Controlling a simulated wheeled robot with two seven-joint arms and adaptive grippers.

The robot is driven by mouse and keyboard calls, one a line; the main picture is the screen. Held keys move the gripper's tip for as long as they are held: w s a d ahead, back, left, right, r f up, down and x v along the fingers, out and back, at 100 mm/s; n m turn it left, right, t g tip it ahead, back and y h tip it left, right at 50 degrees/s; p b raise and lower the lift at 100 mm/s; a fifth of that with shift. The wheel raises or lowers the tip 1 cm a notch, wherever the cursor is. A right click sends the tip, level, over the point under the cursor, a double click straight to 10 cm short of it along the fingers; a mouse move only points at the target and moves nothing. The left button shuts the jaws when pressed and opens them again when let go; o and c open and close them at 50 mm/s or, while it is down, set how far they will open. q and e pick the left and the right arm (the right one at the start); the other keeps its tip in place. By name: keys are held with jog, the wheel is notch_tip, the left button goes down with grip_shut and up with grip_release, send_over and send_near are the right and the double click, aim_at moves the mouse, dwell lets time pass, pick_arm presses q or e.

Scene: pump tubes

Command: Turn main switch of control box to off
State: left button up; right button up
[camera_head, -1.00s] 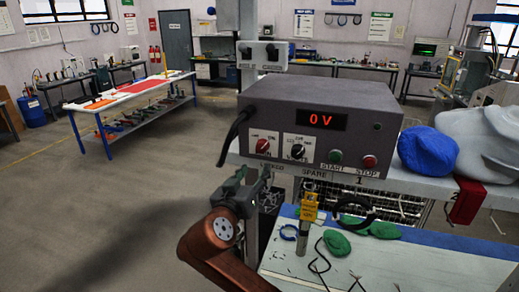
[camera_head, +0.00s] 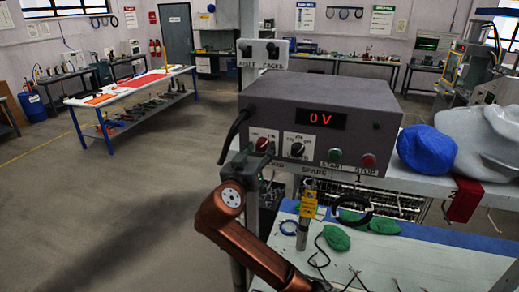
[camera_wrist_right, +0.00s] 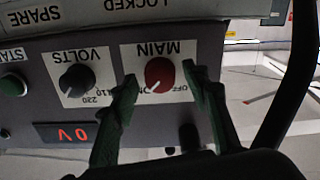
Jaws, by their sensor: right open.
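The grey control box (camera_head: 320,118) stands on a shelf with its red display reading 0 V. Its red main switch (camera_head: 262,144) is at the left of the front panel. In the wrist view, which is upside down, the main switch (camera_wrist_right: 159,74) shows a white pointer line slanting toward the ON label. My right gripper (camera_head: 258,157) is at the panel's left end. In the wrist view, its open green fingers (camera_wrist_right: 160,80) stand on either side of the red knob. I cannot tell whether they touch it. My left gripper is not in view.
The black volts knob (camera_head: 297,149) is just right of the main switch, with green start (camera_head: 335,155) and red stop (camera_head: 368,161) buttons farther right. A blue cloth (camera_head: 428,149) lies beside the box. A workbench (camera_head: 440,262) with cables is below.

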jog(key=c, duration=1.2)
jog(key=shift+o, duration=0.2)
jog(key=shift+n, duration=0.3)
jog(key=n+p, duration=0.2)
jog(key=n, duration=0.2)
jog(key=shift+n, duration=0.3)
jog(key=n+p, duration=0.3)
jog(key=n, duration=0.1)
jog(key=shift+r, duration=0.1)
jog(key=n+p, duration=0.3)
jog(key=n, duration=0.2)
jog(key=shift+n+p, duration=1.55)
jog(key=shift+n, duration=0.35)
